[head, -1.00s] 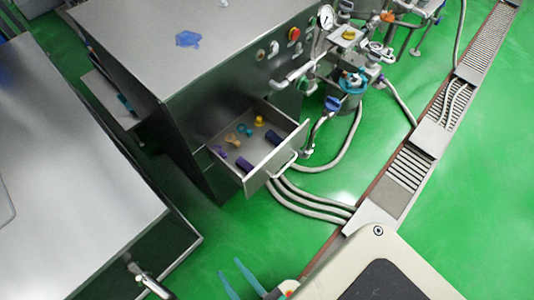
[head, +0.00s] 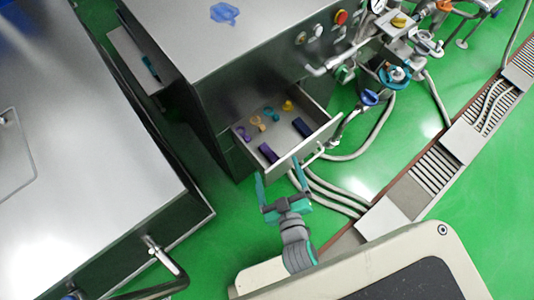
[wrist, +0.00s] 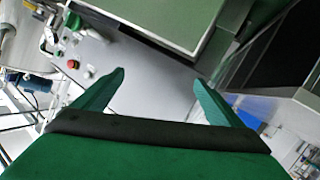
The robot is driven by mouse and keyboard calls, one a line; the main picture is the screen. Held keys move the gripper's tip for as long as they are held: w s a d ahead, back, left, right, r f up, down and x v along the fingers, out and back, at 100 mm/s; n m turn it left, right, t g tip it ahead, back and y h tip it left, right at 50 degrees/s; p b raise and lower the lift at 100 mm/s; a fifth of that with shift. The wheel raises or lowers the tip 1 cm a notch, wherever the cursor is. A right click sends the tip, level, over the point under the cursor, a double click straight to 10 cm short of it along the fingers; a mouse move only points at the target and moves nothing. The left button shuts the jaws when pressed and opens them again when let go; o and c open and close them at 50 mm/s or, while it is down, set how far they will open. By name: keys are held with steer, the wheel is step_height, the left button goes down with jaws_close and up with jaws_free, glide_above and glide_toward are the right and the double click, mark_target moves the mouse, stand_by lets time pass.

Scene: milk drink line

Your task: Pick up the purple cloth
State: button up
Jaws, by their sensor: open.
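The open drawer (head: 317,142) of the steel cabinet holds two dark purple, block-like pieces, one near its front left (head: 268,153) and one near its right side (head: 302,127). They may be folded cloths, but I cannot tell for sure. A smaller purple item (head: 243,134) lies at the drawer's left. A blue crumpled cloth (head: 224,14) lies on the cabinet top. My gripper (head: 278,174) is open and empty, with teal fingers pointing toward the drawer front from the near side. In the wrist view, the gripper (wrist: 158,82) shows nothing between its fingers; no purple piece is visible there.
The drawer also holds small yellow, tan and teal pieces. Its handle (head: 313,153) sticks out near my gripper. Pipes and valves (head: 392,73) stand to the right, with hoses on the green floor. A steel table (head: 90,150) stands at left.

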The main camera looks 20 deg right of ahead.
steer(key=w+d+r+m+g+h, duration=0.35)
steer(key=w+d, duration=0.55)
steer(key=d, duration=0.3)
steer(key=w+d+r+m+g+h, duration=0.3)
steer(key=w+d+m+h, duration=0.2)
steer(key=w+d, duration=0.5)
steer(key=m+g+y, duration=0.8)
steer(key=y, duration=0.3)
glide_toward(269, 153)
step_height(269, 153, down, 9)
steer(key=shift+r, duration=0.1)
steer(key=c, duration=0.7)
